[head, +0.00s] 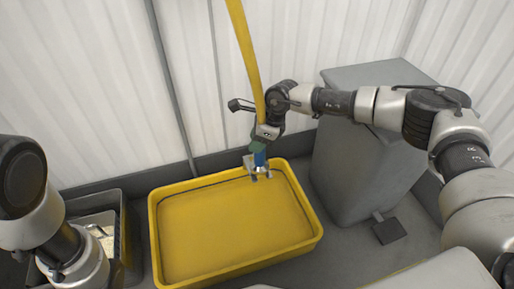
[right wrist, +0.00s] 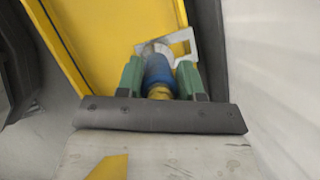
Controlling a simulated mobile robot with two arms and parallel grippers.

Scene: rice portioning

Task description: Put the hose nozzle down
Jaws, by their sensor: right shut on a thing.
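My right gripper (head: 259,148) is shut on the hose nozzle (head: 260,159), which has a blue body and a silvery metal end. The nozzle hangs with its metal end downward over the back edge of the yellow tub. In the right wrist view, the green finger pads of the gripper (right wrist: 160,76) stand on either side of the blue nozzle (right wrist: 157,70). A yellow hose (head: 244,45) runs from the top of the head view down to the gripper. My left arm shows at the lower left, but its gripper does not.
The wide yellow tub (head: 312,239) stands on the grey floor and looks empty. A tall grey bin (head: 345,165) with a pedal (head: 389,231) stands to its right. A dark crate (head: 121,215) with pale contents stands at left. White ribbed walls close the back.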

